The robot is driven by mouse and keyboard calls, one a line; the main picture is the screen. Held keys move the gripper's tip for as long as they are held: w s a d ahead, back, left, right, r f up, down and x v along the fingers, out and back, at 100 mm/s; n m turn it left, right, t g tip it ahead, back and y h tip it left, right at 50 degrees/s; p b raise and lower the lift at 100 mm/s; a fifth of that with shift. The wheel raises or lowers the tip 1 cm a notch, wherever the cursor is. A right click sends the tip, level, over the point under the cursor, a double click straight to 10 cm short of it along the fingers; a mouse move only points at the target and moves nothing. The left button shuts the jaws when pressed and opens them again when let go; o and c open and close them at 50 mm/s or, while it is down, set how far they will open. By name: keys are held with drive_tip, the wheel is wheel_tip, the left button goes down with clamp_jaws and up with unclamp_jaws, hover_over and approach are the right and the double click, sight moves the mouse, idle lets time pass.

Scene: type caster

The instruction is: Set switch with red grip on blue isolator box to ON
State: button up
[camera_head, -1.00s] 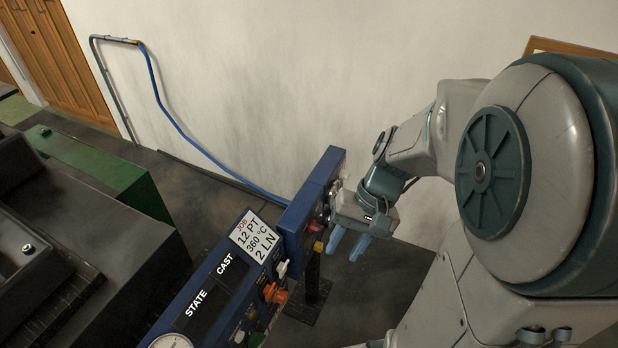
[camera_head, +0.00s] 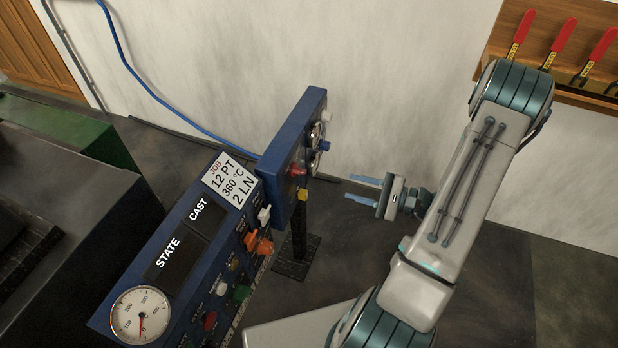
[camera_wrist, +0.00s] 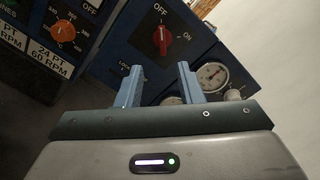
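The blue isolator box (camera_head: 286,135) stands on a black post beyond the console, its front face seen at a steep angle in the head view. In the wrist view, its blue face (camera_wrist: 125,58) carries a switch with a red grip (camera_wrist: 163,42). The grip's white mark points up toward the OFF label. A red part (camera_head: 297,170) shows on the box in the head view; I cannot tell whether it is the switch. My gripper (camera_head: 349,187) is right of the box, apart from it, with fingers pointing toward it. In the wrist view (camera_wrist: 160,68), its fingers are open and empty.
The console (camera_head: 185,255) with a gauge, an orange valve (camera_head: 259,243) and several knobs is left of my arm. A gauge (camera_wrist: 213,77) is beside the red grip. A rack with red-handled tools (camera_head: 557,45) hangs on the wall.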

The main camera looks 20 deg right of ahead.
sight(304, 172)
drive_tip(key=shift+t, duration=0.3)
drive_tip(key=x, duration=1.3)
drive_tip(key=shift+w+f, duration=0.35)
drive_tip(key=shift+f, duration=0.05)
clamp_jaws()
